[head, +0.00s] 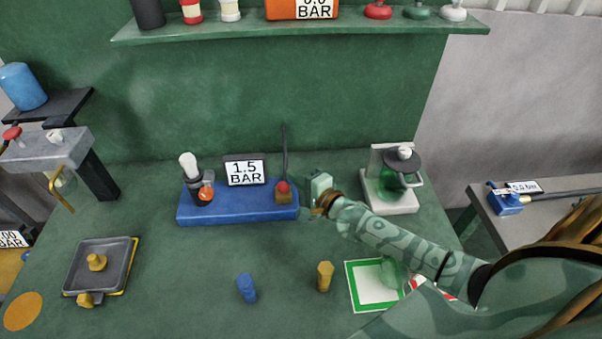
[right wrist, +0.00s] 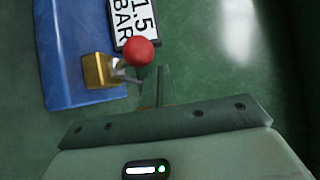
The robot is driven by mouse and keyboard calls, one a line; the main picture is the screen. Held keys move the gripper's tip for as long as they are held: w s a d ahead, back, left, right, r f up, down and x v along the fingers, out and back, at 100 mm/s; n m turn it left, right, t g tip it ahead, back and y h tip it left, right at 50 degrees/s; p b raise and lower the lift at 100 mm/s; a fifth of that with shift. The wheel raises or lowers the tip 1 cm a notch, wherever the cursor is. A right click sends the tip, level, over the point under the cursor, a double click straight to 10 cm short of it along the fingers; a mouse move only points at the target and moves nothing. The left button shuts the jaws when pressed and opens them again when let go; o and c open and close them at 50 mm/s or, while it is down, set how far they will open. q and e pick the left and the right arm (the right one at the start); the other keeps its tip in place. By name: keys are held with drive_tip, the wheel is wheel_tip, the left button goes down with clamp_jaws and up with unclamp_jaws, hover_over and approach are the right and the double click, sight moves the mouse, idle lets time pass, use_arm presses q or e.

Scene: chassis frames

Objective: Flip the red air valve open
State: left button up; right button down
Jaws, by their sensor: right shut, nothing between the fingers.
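The red air valve knob (head: 283,187) sits on a brass block (head: 284,197) at the right end of the blue base (head: 236,212). In the right wrist view the red ball knob (right wrist: 139,51) is on a short lever beside the brass block (right wrist: 97,71), over the blue base (right wrist: 80,100). My right gripper (head: 306,203) is at the right end of the base, close to the valve. In the right wrist view its shut fingers (right wrist: 157,88) are just below the knob. Whether they touch the lever is not clear. My left gripper is not in view.
A 1.5 BAR display (head: 245,171) stands behind the base, left of the valve. A glass vessel on a white stand (head: 392,200) is to the right. A blue peg (head: 246,288) and a yellow peg (head: 325,276) stand in front. The table between them is clear.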

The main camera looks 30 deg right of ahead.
drive_tip(key=p+v, duration=0.1)
drive_tip(key=v, duration=1.1)
